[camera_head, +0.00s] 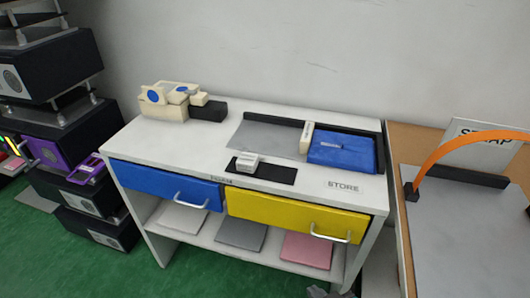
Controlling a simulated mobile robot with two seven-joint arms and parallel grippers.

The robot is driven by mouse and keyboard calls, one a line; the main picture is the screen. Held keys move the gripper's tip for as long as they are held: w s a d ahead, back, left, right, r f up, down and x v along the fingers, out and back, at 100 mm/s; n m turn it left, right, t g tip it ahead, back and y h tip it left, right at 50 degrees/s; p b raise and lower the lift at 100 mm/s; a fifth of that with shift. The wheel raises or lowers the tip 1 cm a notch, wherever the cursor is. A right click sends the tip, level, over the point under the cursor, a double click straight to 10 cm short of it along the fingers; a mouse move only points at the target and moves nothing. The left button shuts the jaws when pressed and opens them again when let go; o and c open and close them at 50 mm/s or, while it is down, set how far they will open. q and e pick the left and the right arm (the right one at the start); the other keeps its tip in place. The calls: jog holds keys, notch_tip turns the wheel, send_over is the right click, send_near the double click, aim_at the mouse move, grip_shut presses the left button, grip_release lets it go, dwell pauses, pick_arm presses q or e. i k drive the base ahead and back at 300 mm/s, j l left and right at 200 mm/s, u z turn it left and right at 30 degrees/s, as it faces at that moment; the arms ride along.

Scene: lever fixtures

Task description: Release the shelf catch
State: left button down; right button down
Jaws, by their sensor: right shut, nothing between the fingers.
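A cream fixture with blue round spots (170,101) stands at the back left of the white cabinet top (205,140), with a black block (208,111) beside it. A small pale block (247,163) sits on a black plate near the front edge. I cannot tell from their looks which is the shelf catch. A dark tip at the bottom edge, in front of the cabinet, seems to be my right gripper (322,292); it is shut and empty, apart from both fixtures, and mostly cut off by the frame. My left gripper is not in view.
The cabinet has a blue drawer (165,186), a yellow drawer (297,214) and pads on its lower shelf. A blue package (342,151) lies on top near the STORE label. An orange arc (450,153) rises at the right table. Black boxes (55,65) stack at the left.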

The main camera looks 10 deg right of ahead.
aim_at(247, 162)
jog(key=i+j, duration=0.1)
jog(key=j, duration=0.35)
jog(key=i+j, duration=0.1)
jog(key=j, duration=0.75)
jog(key=i+j, duration=0.15)
jog(key=j, duration=0.3)
jog(key=i+j, duration=0.1)
jog(key=j, duration=0.35)
jog(key=u, duration=0.05)
